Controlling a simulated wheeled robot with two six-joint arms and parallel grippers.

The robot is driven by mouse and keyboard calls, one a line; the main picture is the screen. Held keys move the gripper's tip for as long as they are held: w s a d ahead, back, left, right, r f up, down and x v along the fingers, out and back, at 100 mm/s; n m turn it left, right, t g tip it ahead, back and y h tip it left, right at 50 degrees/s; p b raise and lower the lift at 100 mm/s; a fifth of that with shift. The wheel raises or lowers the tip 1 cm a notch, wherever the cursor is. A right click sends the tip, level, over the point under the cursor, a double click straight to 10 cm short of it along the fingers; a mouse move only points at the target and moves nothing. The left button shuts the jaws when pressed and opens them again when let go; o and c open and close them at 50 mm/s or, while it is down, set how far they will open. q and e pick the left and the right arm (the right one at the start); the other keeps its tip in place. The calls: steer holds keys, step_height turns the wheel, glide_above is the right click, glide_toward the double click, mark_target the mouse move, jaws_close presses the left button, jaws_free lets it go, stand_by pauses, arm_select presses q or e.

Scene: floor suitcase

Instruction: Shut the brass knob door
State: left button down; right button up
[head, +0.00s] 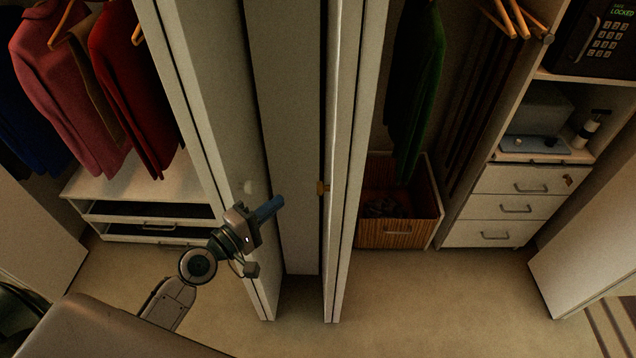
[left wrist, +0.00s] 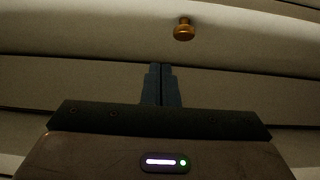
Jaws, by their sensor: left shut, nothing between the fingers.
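The brass knob (head: 322,187) sits on the left-facing side of a white door panel (head: 345,130), which stands open and is seen nearly edge-on in the head view. The knob also shows above the fingers in the left wrist view (left wrist: 184,29). My left gripper (head: 276,204) is shut and empty, its blue fingers pointing right toward that door. It is left of the brass knob in the head view and appears apart from it. The shut fingers show in the left wrist view (left wrist: 161,86). My right gripper is not in view.
Another open white door (head: 190,90) with a pale knob (head: 248,187) stands left of the brass knob door. A wicker basket (head: 395,234) and white drawers (head: 515,208) are in the right closet; clothes hang at left. Carpet in front is clear.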

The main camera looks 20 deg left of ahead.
mark_target(318, 185)
arm_select(q)
steer(key=w+d+p, duration=0.1)
steer(key=w+d, duration=0.1)
steer(key=w, duration=0.1)
steer(key=w+d+p, duration=0.1)
steer(key=w+d, duration=0.2)
steer(key=w+d+p, duration=0.2)
steer(key=shift+w+d, duration=0.2)
steer(key=shift+w, duration=0.2)
